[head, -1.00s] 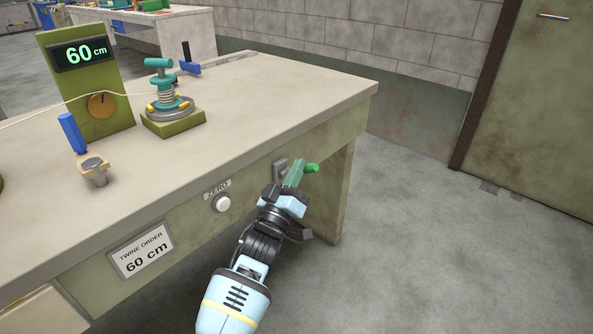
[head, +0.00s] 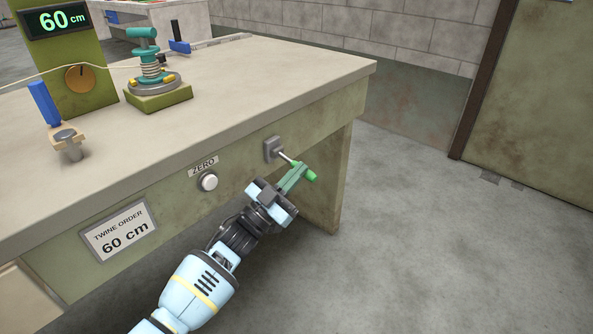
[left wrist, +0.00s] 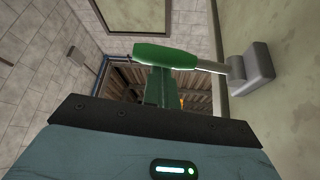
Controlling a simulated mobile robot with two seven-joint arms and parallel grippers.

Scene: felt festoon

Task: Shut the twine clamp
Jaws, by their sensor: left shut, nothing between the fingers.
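A lever with a bright green grip (head: 311,176) and a metal rod sticks out of a grey plate (head: 272,149) on the bench front, its rod slanting down to the right. In the left wrist view the grip (left wrist: 165,56) lies across the top. My left gripper (head: 299,173) has green fingers that are shut and empty, right at the grip; whether they touch is unclear. On the bench top stands a blue-handled lever (head: 44,103) on a tan block with a metal cylinder. No label shows which lever is the twine clamp. My right gripper is out of view.
A white ZERO button (head: 209,181) is left of the lever. A "60 cm" display (head: 62,20), a teal spool stand (head: 150,62) and twine are on the bench top (head: 230,95). Open floor (head: 440,240) lies to the right.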

